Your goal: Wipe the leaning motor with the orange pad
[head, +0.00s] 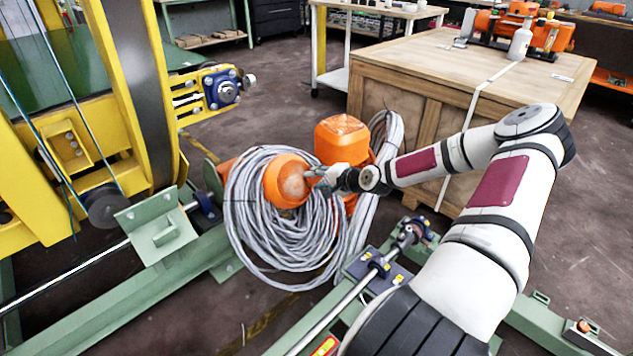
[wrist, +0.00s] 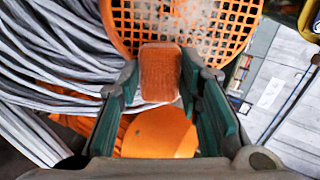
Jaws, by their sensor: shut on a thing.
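The leaning motor shows in the head view as a tilted orange round cover (head: 285,184) with a pale grey smudge, lying against coiled grey cable. In the wrist view its orange grille (wrist: 190,22) fills the top, with pale dusty marks on it. My gripper (head: 318,176) is at the right side of the cover. In the wrist view my gripper (wrist: 160,85) is shut on the orange pad (wrist: 160,72), held between its green-lined fingers. The pad overlaps the grille's lower edge in the picture; I cannot tell whether they touch.
A coil of grey cable (head: 255,225) surrounds the motor. An orange boxy body (head: 342,140) stands just behind; its link to the cover is unclear. A wooden crate (head: 405,95) stands behind right, green rails (head: 150,290) run in front, and yellow machinery (head: 125,70) is at left.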

